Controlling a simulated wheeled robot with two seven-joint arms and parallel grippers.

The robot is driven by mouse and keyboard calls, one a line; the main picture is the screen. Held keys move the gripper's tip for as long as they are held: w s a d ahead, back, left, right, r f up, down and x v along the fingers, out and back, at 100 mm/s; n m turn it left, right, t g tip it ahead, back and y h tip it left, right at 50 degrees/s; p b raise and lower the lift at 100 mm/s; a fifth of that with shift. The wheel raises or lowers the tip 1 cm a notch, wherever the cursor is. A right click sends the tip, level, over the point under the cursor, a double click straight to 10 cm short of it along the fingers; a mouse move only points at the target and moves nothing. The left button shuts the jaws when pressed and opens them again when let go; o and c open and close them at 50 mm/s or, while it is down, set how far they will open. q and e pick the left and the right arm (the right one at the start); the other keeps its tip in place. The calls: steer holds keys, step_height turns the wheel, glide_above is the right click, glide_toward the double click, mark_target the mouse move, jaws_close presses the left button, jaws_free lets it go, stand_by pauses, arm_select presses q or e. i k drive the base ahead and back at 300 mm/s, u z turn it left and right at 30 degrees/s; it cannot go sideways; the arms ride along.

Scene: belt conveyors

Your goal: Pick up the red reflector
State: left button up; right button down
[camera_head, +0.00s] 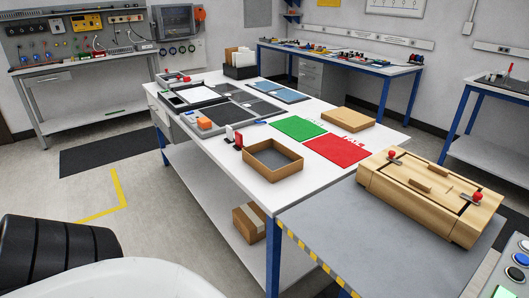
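A small upright red piece (238,140), which looks like the red reflector, stands on the white table (225,172) beside a small white piece (229,131). It is just behind the open cardboard box. It is too small to make out its exact shape. Another small red item (187,79) shows at the table's far left end, and I cannot tell what it is. Neither of my grippers is in view.
A wooden box (430,192) with red knobs sits on the grey surface (340,232) at right.

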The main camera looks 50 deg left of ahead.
mark_target(239, 145)
steer(key=u, duration=2.7)
steer(key=k, duration=1.05)
steer(key=u, duration=1.3)
steer(key=i, duration=0.55)
steer(key=z, duration=0.4)
steer(key=i, duration=2.5)
steer(key=z, duration=0.95)
steer(key=i, duration=1.95)
steer(key=z, duration=1.2)
